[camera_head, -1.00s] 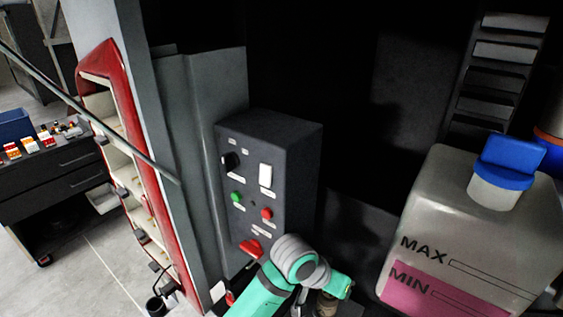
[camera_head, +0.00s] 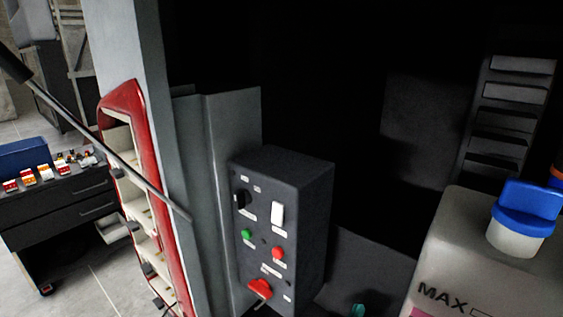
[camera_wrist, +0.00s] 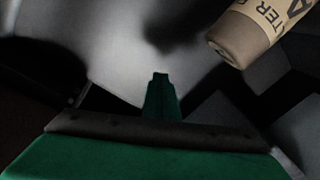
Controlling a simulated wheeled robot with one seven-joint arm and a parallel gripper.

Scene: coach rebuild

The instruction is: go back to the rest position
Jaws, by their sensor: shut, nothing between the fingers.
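My gripper (camera_wrist: 161,84) shows in the wrist view as green fingers pressed together with nothing between them. Pale, blurred surfaces lie beyond its tip. In the head view only a small teal piece of my arm (camera_head: 358,310) shows at the bottom edge, so the gripper itself is hidden there.
A brown cylinder with a tan label (camera_wrist: 248,35) is close at upper right in the wrist view. The head view shows a dark control box (camera_head: 285,215) with buttons and a red switch, a white tank with blue cap (camera_head: 460,245) at right, and a red-edged shelf (camera_head: 150,190).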

